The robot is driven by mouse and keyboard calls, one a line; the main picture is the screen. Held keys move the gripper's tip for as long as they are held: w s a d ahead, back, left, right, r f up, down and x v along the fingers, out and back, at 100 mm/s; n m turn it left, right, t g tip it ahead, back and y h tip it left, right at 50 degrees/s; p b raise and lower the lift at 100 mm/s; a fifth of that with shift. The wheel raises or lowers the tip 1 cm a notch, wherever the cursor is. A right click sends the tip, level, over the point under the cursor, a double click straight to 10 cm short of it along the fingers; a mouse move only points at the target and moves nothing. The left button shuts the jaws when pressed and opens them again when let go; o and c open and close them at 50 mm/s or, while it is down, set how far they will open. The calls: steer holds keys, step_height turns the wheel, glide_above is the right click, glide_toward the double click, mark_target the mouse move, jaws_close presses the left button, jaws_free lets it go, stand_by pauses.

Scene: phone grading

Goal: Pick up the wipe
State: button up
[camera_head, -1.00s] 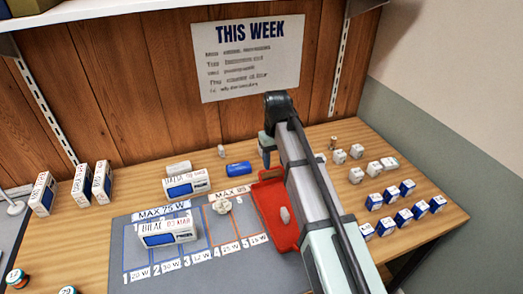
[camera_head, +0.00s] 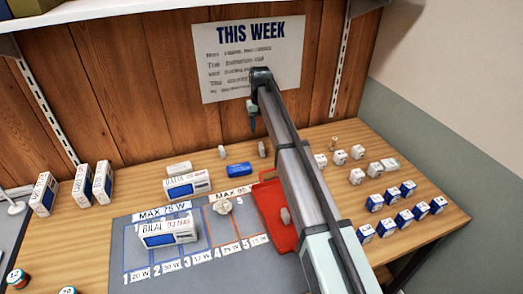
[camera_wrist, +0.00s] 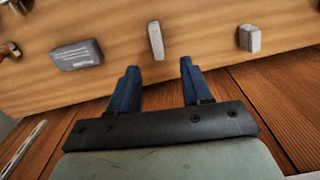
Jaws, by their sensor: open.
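No thing here is clearly marked as the wipe. A slim pale piece (camera_wrist: 156,40) on the wooden table lies ahead of the gap between my fingertips in the wrist view. It seems to be the small pale piece (camera_head: 262,149) near the table's back edge in the head view; I cannot tell if it is the wipe. My gripper (camera_wrist: 161,68) is open and empty, with its blue fingers apart from the piece. In the head view my gripper (camera_head: 252,118) hangs above the back of the table, in front of the wall. My arm hides part of the table.
A pale block (camera_wrist: 250,38) and a grey labelled block (camera_wrist: 75,55) flank the slim piece. A blue cylinder (camera_head: 239,169) lies nearby. A red tray (camera_head: 269,203) holds a pale object. Several small boxes (camera_head: 407,216) stand at right. The wooden wall rises close behind.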

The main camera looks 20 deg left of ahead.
mark_target(262, 145)
step_height(262, 145, down, 6)
steer(key=shift+w+d+f, duration=0.1)
steer(key=shift+d+f, duration=0.05)
steer(key=shift+f, duration=1.2)
steer(key=shift+w+d+f, duration=0.1)
steer(key=shift+f, duration=1.2)
steer(key=shift+c, duration=0.4)
jaws_close()
